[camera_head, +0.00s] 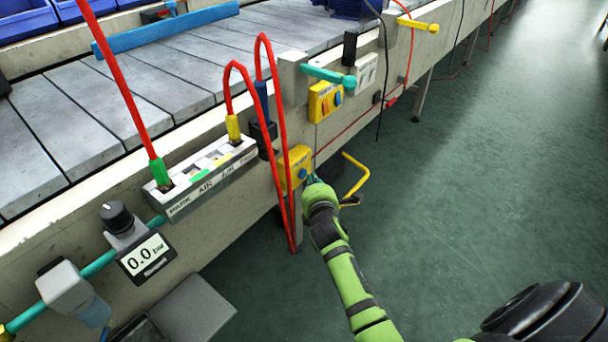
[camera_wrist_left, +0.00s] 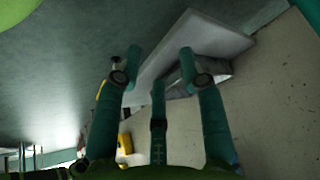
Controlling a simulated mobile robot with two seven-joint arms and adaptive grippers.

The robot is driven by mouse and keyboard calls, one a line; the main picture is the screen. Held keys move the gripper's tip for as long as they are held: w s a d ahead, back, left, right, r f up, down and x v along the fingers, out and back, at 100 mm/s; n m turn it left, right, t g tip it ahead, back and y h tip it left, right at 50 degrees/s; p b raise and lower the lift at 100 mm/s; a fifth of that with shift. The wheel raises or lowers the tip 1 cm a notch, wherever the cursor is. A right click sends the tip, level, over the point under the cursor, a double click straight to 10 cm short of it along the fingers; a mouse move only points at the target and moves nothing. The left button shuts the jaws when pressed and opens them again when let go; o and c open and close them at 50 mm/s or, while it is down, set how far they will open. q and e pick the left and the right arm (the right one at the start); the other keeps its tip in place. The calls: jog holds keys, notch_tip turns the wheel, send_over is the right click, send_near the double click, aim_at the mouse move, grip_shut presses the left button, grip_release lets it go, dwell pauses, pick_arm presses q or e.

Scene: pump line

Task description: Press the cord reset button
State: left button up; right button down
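A small yellow box (camera_head: 297,165) with a round blue button (camera_head: 303,173) is on the conveyor's side. A second yellow box (camera_head: 325,100) above it carries an orange and a blue button. I cannot read which label marks the cord reset. My right gripper (camera_head: 313,180) has its teal fingertips close beside the lower box, just right of and below its blue button. Contact and finger opening are too small to tell. My left gripper (camera_wrist_left: 158,72) shows its fingers spread and empty in the left wrist view, near a grey boxy part (camera_wrist_left: 205,38).
Red hoses (camera_head: 276,120) hang in loops just left of the lower box. A yellow bent handle (camera_head: 357,178) sticks out right of my right gripper. Green floor (camera_head: 480,180) is open at right.

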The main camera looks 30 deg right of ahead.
jog(key=shift+w, duration=0.2)
jog(key=shift+w+a, duration=0.25)
jog(key=shift+w, duration=0.15)
dwell(0.7)
dwell(0.4)
jog(key=shift+s+d+p, duration=0.35)
jog(key=shift+s+p, duration=0.2)
jog(key=shift+s, duration=0.25)
jog(key=s+p, duration=0.1)
jog(key=s+d+p, duration=0.1)
jog(key=s, duration=0.1)
jog(key=s+d, duration=0.1)
jog(key=shift+s+p, duration=0.3)
jog(key=shift+p, duration=0.1)
jog(key=shift+s+a, duration=0.1)
